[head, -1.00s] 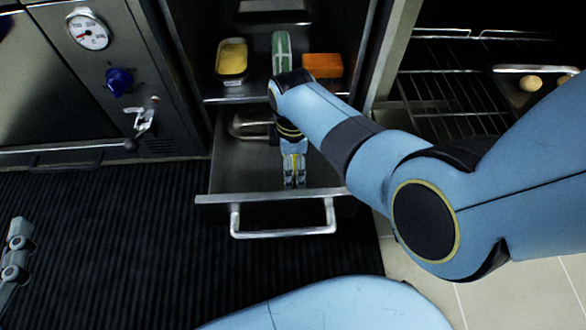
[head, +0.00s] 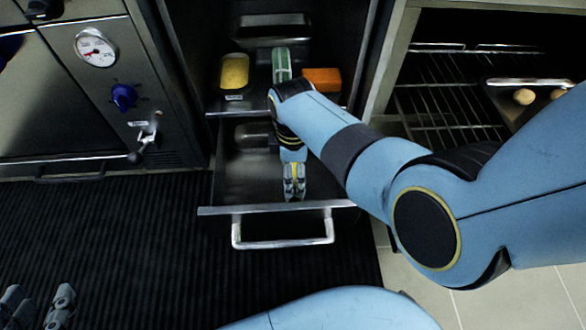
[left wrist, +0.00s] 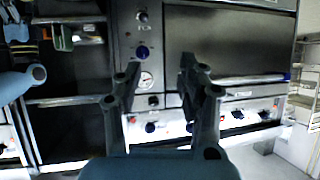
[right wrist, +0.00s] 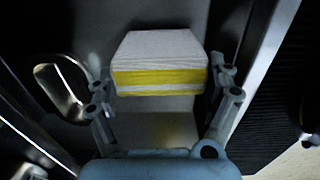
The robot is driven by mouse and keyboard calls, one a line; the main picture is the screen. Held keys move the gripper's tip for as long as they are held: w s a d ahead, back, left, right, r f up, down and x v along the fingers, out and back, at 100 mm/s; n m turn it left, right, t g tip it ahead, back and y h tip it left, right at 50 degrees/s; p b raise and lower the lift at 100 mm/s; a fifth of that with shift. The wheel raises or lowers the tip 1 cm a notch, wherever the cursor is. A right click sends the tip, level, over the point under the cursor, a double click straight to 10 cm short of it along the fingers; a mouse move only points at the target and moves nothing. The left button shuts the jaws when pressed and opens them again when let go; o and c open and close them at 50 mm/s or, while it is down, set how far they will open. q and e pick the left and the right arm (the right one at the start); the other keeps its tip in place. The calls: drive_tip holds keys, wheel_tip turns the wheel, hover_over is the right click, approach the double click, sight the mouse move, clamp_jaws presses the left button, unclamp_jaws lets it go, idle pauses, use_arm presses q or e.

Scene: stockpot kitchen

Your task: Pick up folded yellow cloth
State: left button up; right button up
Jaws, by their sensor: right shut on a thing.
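The folded yellow cloth (right wrist: 160,78) shows in the right wrist view as a thick pale stack with yellow bands along its near edge. It sits between the two fingers of my right gripper (right wrist: 164,92), which is shut on it. In the head view my right gripper (head: 294,190) points down inside the open drawer, just behind its front edge, and mostly hides the cloth. I cannot tell whether the cloth touches the drawer floor. My left gripper (left wrist: 158,72) is open and empty in the left wrist view, and its fingers (head: 40,308) show at the lower left of the head view.
The open drawer (head: 230,190) has a metal bar handle (head: 283,243). On the shelf above are a tub with yellow contents (head: 234,74), a green item (head: 281,62) and an orange block (head: 322,79). Black matting (head: 120,230) is clear.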

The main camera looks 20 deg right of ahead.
drive_tip(key=shift+w+r+p, duration=0.15)
drive_tip(key=shift+r+p, duration=0.2)
drive_tip(key=shift+r, duration=0.45)
wheel_tip(320, 180, up, 3)
drive_tip(key=p, duration=0.2)
drive_tip(key=shift+f+p, duration=0.1)
drive_tip(key=shift+p, duration=0.2)
use_arm(q)
drive_tip(key=s+r+g+p, duration=0.35)
drive_tip(key=r+g, duration=0.25)
drive_tip(key=g, duration=0.3)
use_arm(e)
wheel_tip(320, 180, up, 3)
drive_tip(key=shift+b, duration=0.35)
use_arm(q)
drive_tip(key=s+a+f+g+y+p, duration=0.1)
drive_tip(key=s+a+f+g+p, duration=0.2)
drive_tip(key=s+f+p, duration=0.4)
wheel_tip(320, 180, down, 4)
drive_tip(key=shift+s+a+r+n+p, duration=0.1)
drive_tip(key=shift+s+a+n+p, duration=0.3)
drive_tip(key=shift+a, duration=0.4)
use_arm(e)
wheel_tip(320, 180, up, 9)
drive_tip(key=shift+f, duration=0.2)
drive_tip(key=o, duration=0.7)
drive_tip(key=c, duration=0.8)
